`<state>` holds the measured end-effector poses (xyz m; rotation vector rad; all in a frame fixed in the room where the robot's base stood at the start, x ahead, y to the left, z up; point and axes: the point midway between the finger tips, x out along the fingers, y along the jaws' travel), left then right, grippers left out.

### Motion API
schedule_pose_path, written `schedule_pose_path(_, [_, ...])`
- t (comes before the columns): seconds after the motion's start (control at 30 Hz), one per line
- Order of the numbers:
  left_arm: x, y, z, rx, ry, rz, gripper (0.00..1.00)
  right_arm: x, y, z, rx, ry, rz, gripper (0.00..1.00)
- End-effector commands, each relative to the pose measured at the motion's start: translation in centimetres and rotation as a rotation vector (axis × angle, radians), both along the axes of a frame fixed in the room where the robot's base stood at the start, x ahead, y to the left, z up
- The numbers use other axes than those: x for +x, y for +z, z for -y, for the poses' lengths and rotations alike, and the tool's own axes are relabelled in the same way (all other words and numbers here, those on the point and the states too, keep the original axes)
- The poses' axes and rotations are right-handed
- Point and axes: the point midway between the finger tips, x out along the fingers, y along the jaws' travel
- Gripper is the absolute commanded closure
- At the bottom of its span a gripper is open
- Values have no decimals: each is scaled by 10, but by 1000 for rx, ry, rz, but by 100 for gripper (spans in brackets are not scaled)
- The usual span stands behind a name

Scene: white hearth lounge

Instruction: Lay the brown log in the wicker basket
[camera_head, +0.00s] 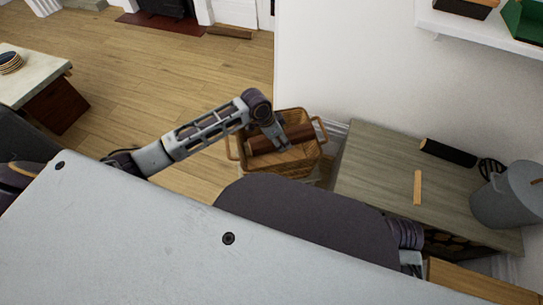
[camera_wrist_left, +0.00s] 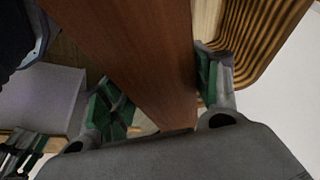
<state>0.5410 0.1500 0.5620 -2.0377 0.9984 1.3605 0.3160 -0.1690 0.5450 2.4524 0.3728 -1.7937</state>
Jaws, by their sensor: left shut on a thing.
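The brown log (camera_head: 301,134) is within the outline of the wicker basket (camera_head: 293,169) in the head view, lying roughly along its length. My left gripper (camera_head: 283,143) reaches over the basket and is shut on the log's middle. In the left wrist view the log (camera_wrist_left: 135,50) runs between the green-padded fingers of my left gripper (camera_wrist_left: 160,95), and the ribbed basket wall (camera_wrist_left: 265,40) shows at upper right. I cannot tell whether the log touches the basket floor.
A grey-brown bench (camera_head: 380,165) stands right of the basket, with a black cylinder (camera_head: 447,152), a light wooden stick (camera_head: 418,188) and a grey pot (camera_head: 510,195). A white wall (camera_head: 340,60) rises behind. Open wooden floor (camera_head: 150,80) lies to the left.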

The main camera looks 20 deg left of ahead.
Motion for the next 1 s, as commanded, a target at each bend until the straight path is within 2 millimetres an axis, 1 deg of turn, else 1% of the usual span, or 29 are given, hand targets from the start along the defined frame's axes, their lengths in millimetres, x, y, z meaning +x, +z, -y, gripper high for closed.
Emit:
schedule_pose_path(0.6, [-3,-1,-4,-1,-96,5,97,-1,0,0,-1,-1,-5,60])
schedule_pose_path(1.0, [-3,-1,-4,-1,-102,5,97,-1,0,0,-1,0,-6,60])
